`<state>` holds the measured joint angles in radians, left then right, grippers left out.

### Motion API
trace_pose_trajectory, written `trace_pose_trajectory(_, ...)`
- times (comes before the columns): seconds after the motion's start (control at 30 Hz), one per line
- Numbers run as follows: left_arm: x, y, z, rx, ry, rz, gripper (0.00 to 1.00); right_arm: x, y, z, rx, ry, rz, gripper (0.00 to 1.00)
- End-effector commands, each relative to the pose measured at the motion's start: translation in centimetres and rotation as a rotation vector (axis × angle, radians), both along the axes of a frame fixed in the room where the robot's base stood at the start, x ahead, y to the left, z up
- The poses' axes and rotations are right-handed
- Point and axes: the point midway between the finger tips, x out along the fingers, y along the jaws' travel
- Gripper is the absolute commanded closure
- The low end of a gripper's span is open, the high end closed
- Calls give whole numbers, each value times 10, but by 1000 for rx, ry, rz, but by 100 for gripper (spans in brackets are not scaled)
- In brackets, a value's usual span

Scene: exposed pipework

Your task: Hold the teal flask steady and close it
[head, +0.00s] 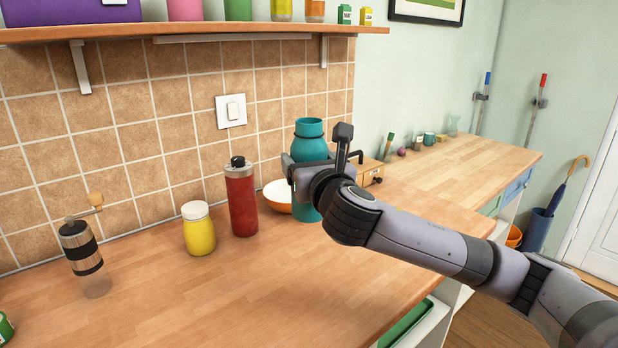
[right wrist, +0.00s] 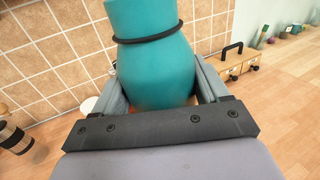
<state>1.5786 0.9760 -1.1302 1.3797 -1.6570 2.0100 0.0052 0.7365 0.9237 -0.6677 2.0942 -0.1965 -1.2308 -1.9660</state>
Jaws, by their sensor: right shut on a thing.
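The teal flask (head: 309,150) is upright at the back of the wooden counter, with a dark ring around its neck. Its top looks open, with no lid on it. It also shows in the right wrist view (right wrist: 155,70), where its top is cut off by the frame. My right gripper (head: 302,174) is shut on the flask's body, one finger on each side. My gripper and wrist hide part of the flask's lower half. I cannot pick out a separate lid for it. My left gripper is not in view.
An orange-and-white bowl (head: 276,197) and a red bottle (head: 241,203) stand left of the flask. Further left are a yellow jar (head: 199,232) and a grinder (head: 80,245). A wooden box (head: 370,171) stands behind my wrist.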

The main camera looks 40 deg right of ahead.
Motion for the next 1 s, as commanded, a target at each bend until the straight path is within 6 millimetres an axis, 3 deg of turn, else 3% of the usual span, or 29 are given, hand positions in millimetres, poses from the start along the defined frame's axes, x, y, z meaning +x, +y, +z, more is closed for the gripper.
trace_pose_trajectory(0.1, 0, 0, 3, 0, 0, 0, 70, 0, 0, 18, 0, -10, 0, 82)
trace_pose_trajectory(0.4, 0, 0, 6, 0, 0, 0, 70, 0, 0, 42, 0, -9, 0, 82)
trace_pose_trajectory(1.0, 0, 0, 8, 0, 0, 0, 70, 0, 0, 58, 0, -6, -1, 82)
